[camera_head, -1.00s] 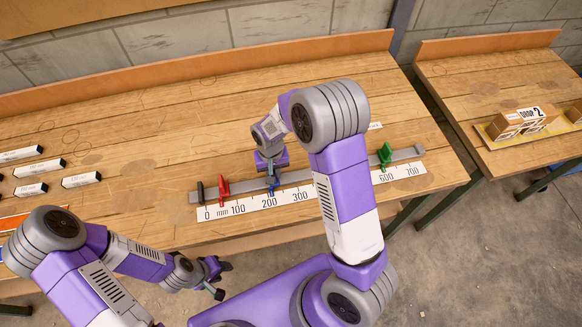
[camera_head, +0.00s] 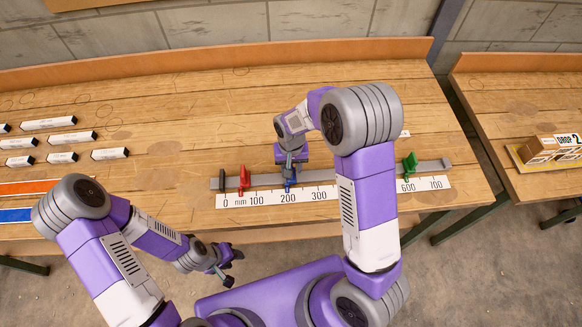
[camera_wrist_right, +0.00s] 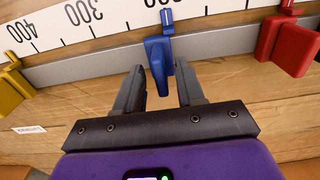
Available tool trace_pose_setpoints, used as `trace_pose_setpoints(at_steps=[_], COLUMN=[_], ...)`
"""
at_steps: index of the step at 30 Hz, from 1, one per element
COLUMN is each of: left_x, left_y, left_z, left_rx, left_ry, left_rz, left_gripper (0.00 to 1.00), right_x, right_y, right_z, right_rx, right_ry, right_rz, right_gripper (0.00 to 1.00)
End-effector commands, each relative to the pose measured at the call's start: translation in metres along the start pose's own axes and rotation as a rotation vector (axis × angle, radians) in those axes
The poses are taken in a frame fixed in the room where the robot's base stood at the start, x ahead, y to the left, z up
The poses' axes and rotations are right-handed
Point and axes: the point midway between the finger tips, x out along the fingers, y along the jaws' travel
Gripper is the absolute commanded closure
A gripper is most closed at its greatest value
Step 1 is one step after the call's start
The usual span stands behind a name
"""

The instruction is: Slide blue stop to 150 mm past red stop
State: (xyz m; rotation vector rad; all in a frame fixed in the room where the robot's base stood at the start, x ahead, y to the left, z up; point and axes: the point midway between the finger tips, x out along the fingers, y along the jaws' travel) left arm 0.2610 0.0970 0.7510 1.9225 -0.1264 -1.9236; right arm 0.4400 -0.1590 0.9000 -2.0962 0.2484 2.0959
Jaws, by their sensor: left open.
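The blue stop (camera_head: 289,179) sits on the grey rail, its pointer close to the 200 mark. It also shows in the right wrist view (camera_wrist_right: 159,62). The red stop (camera_head: 243,180) is to its left near the low end of the scale; in the right wrist view it is at the right edge (camera_wrist_right: 289,44). My right gripper (camera_wrist_right: 160,82) is open, its fingers on either side of the blue stop's handle with small gaps. In the head view the right gripper (camera_head: 290,160) is above the rail. My left gripper (camera_head: 226,267) is open and empty in front of the table.
A green stop (camera_head: 410,166) stands near the rail's right end. A yellow stop (camera_wrist_right: 14,92) shows in the right wrist view; my right arm hides it in the head view. The scale strip (camera_head: 260,199) runs along the rail. White labelled blocks (camera_head: 96,154) lie at the left.

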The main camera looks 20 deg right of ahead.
Motion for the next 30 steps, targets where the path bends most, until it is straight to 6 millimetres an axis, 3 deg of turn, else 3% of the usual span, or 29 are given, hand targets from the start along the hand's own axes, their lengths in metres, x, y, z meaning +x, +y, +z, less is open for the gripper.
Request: trace_pose_setpoints(at_steps=[6,12,30], left_x=[-0.007,-0.01,-0.01], left_y=[0.003,0.004,0.004], left_z=[0.0,0.0,0.0], left_rx=[0.0,0.0,0.0], left_ry=[0.0,0.0,0.0], left_rz=[0.0,0.0,0.0], left_gripper=[0.57,0.57,0.57], right_x=[-0.041,-0.06,-0.062], right_y=[-0.001,0.0,0.0], right_z=[-0.001,-0.001,0.0], right_rx=[0.0,0.0,0.0], right_ry=[0.004,0.002,0.001], right_rz=[-0.002,-0.001,0.0], right_gripper=[0.62,0.62,0.62])
